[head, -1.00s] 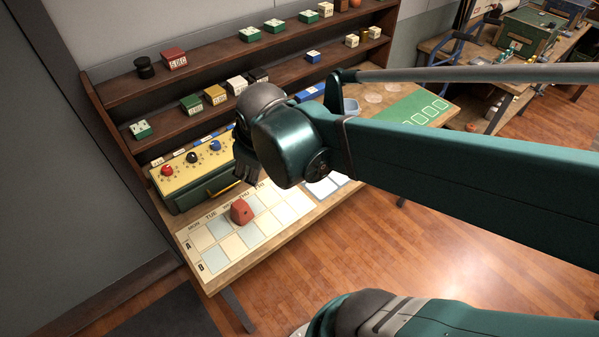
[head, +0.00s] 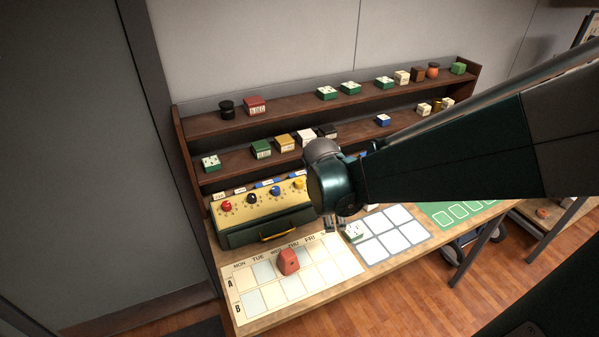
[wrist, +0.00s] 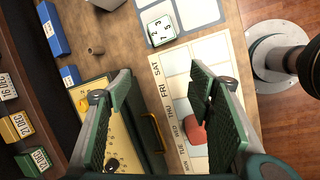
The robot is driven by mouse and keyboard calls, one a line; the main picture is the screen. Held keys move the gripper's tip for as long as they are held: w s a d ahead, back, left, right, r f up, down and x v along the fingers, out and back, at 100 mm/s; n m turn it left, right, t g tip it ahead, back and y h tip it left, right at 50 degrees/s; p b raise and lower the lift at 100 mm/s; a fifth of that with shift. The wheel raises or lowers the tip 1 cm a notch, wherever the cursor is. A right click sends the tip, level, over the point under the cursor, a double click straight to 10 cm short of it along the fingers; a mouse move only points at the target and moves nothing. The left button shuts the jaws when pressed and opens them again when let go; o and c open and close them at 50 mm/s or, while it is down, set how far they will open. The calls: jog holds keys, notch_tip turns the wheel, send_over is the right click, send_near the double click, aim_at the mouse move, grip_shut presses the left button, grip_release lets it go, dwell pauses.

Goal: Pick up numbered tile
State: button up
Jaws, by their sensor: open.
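A numbered tile (head: 353,231), white-topped with green sides, lies flat on the left edge of a grid mat of pale squares (head: 383,252). In the wrist view, the tile (wrist: 161,30) shows dark digits on its top, ahead of my fingers. My gripper (wrist: 160,78) is open and empty, its two green-padded fingers spread apart above the worktop. In the head view, my gripper (head: 334,223) is mostly hidden behind my wrist, with dark fingertips showing just left of the tile. Similar white-and-green tiles (head: 327,93) stand on the shelves.
A red block (head: 288,262) sits on the weekday chart (head: 330,272). A yellow-topped knob box (head: 262,206) stands behind it, below the shelves. A green mat (head: 455,212) lies to the right.

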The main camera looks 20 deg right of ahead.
aim_at(353, 230)
jog(key=w+d+f+n+g+h, duration=0.1)
jog(key=d+f+n+g, duration=0.1)
jog(key=d+f+n, duration=0.3)
jog(key=shift+d+f, duration=0.8)
jog(key=shift+f, duration=0.3)
jog(key=shift+x, duration=1.3)
jog(key=shift+b+x, duration=0.35)
jog(key=shift+x, duration=2.25)
jog(key=shift+d, duration=0.1)
jog(key=c, duration=1)
